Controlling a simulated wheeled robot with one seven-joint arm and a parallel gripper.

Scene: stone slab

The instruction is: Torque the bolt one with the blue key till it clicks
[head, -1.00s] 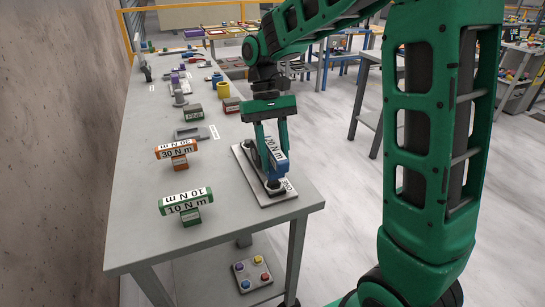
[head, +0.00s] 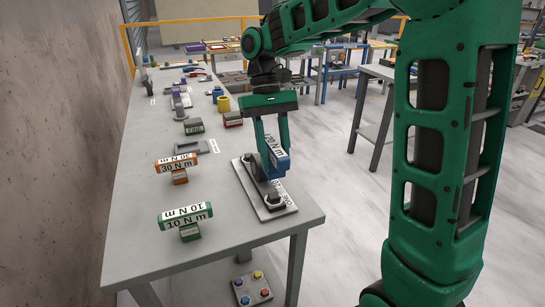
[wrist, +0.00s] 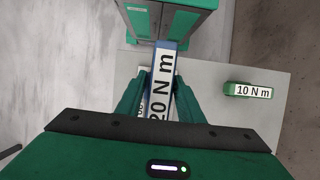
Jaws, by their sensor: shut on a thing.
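My gripper (head: 272,165) is shut on the blue key (head: 281,163), whose white label reads 20 N m. It holds the key over the grey bolt plate (head: 262,213). A dark bolt (head: 274,199) shows near the plate's front end, below the key, with a visible gap between them. The rest of the plate's top is partly hidden by the fingers, and I cannot tell which bolt is number one. In the wrist view the blue key (wrist: 161,90) lies between the green fingers and hides what is beneath it.
A green 10 N m key (head: 186,216) and an orange 30 N m key (head: 179,165) stand on holders left of the plate. A grey tray (head: 186,148) and small boxes lie farther back. The table's right edge is close to the plate. The front left tabletop is clear.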

